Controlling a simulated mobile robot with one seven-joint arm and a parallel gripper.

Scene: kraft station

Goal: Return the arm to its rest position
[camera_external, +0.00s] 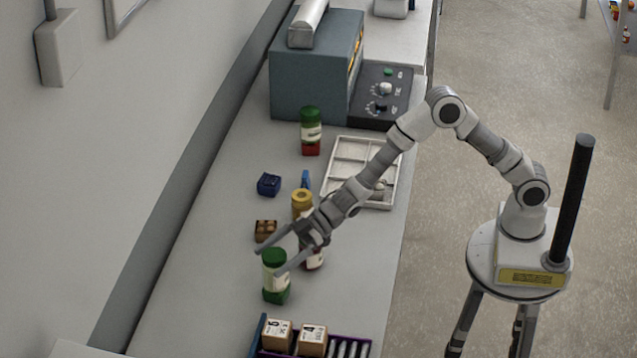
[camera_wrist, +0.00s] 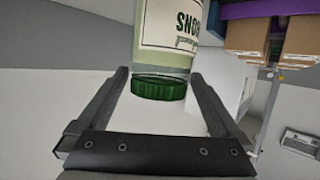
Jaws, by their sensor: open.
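My arm reaches out low over the grey counter (camera_external: 190,265). My gripper (camera_external: 268,262) is open at the green-capped jar (camera_external: 275,283), which stands upright on the counter. In the wrist view the jar (camera_wrist: 170,50) appears upside down, with its green lid between and beyond the two open fingers of my gripper (camera_wrist: 160,88). I cannot tell whether a finger touches the jar. The arm partly hides a yellow-lidded jar (camera_external: 301,199) and another jar (camera_external: 313,258) right behind the gripper.
A purple rack (camera_external: 262,352) with cardboard boxes (camera_external: 312,340) stands at the front. A small brown block (camera_external: 265,230) and a blue block (camera_external: 268,185) lie to the left. A white divided tray (camera_external: 341,150), a green-capped jar (camera_external: 310,130) and a blue-grey machine (camera_external: 300,85) stand farther back.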

